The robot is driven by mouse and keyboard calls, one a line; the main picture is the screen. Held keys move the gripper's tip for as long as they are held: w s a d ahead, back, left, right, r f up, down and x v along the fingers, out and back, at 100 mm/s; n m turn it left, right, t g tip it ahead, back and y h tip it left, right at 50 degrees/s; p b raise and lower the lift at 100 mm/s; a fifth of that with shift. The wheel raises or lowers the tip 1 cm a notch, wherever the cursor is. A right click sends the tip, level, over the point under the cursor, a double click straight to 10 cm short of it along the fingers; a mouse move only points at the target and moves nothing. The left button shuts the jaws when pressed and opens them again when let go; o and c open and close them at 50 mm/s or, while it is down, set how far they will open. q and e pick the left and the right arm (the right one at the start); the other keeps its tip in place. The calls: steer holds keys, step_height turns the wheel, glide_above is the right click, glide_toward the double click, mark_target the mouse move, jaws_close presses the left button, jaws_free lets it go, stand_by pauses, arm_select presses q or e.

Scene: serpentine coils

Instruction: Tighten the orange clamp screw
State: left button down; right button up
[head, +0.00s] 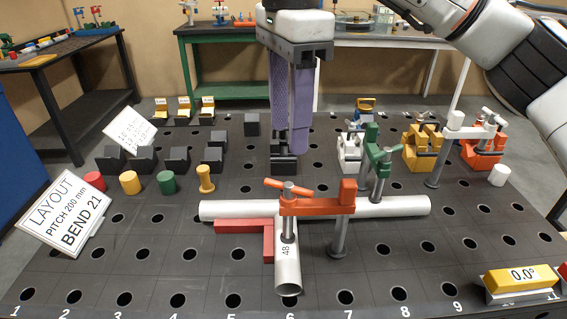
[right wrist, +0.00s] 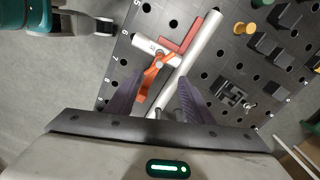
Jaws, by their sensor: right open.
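The orange clamp (head: 320,204) sits over the white pipe (head: 400,206) and a short pipe stub (head: 288,268) marked 48. Its grey screw (head: 289,190), with an orange cross handle (head: 274,184), stands at its left end above the stub. My right gripper (head: 290,142) points down behind the clamp in the head view, its purple fingers apart and empty. In the right wrist view, the orange clamp (right wrist: 154,76) shows between the two fingertips (right wrist: 160,80), apart from them. My left gripper is not in view.
Red bars (head: 245,226) lie beside the pipes. Black blocks (head: 215,155) and coloured pegs stand at left. The front of the perforated table (head: 150,270) is mostly clear.

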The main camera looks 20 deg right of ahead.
mark_target(289, 184)
step_height(289, 184, down, 10)
steer(key=shift+s, duration=0.1)
stand_by(0.4)
